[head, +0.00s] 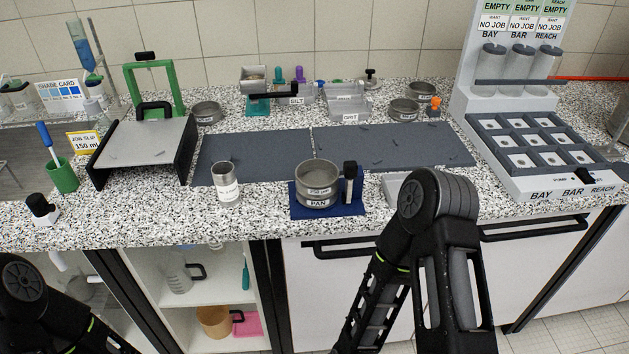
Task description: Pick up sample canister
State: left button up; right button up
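A small upright metal canister (228,183) with a white label stands on the speckled counter, left of centre and near the front edge. It looks like the sample canister; its label is too small to read. Nothing touches it. Neither gripper shows in the head view. Only dark links of my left arm show at the lower left, and links of my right arm at the lower right, in front of the counter.
Right of the canister, a round sieve pan (317,182) marked PAN sits on a blue base (328,209). Dark mats (255,157) lie behind. A tilted grey board (145,145) and green cup (62,175) stand left; a sorting tray (540,185) stands right.

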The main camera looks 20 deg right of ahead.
aim_at(226, 185)
jog(key=l+z, duration=0.4)
jog(key=l, duration=1.25)
